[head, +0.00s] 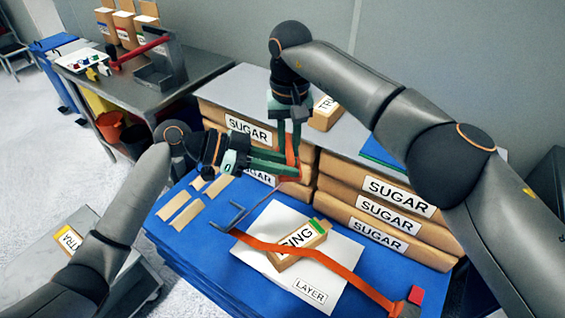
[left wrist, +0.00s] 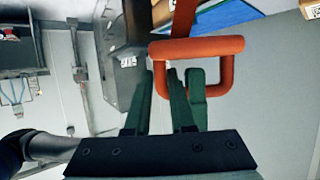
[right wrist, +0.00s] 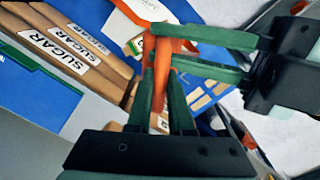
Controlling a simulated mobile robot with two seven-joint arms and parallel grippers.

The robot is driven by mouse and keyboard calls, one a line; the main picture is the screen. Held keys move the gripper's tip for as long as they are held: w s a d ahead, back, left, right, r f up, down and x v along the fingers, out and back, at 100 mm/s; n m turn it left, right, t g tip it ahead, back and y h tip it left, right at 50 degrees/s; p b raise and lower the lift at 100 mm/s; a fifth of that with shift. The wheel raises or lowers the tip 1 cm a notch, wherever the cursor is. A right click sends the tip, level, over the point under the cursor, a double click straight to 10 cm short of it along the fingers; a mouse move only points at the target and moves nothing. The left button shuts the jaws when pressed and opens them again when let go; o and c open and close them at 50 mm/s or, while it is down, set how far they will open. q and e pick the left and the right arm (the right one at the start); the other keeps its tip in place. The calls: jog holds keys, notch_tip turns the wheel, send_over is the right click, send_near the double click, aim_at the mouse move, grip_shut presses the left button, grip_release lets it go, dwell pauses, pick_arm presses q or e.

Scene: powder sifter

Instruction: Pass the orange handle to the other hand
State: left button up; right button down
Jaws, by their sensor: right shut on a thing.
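The orange handle (head: 292,158) is upright between my two grippers, above the back of the blue table. In the left wrist view the handle (left wrist: 232,75) is a rounded rectangular loop. My right gripper (head: 291,150) points down from above and is shut on the handle; its fingers pinch an orange bar (right wrist: 160,92) in the right wrist view. My left gripper (head: 292,170) comes in sideways from the left and is open, its fingertips close around one side of the handle. The right wrist view shows a gap between the left fingers (right wrist: 200,55). Exact contact is unclear.
Stacked sugar bags (head: 385,220) stand behind and to the right. On the blue table (head: 180,240) lie a white sheet (head: 330,265), a small labelled box (head: 300,243) and an orange strap (head: 350,270). A grey side table (head: 190,65) stands at back left.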

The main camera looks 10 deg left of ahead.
pick_arm(q)
grip_shut()
pick_arm(e)
jog(key=c, duration=0.7)
grip_release()
jog(key=shift+c, duration=0.2)
jog(key=shift+r, duration=0.1)
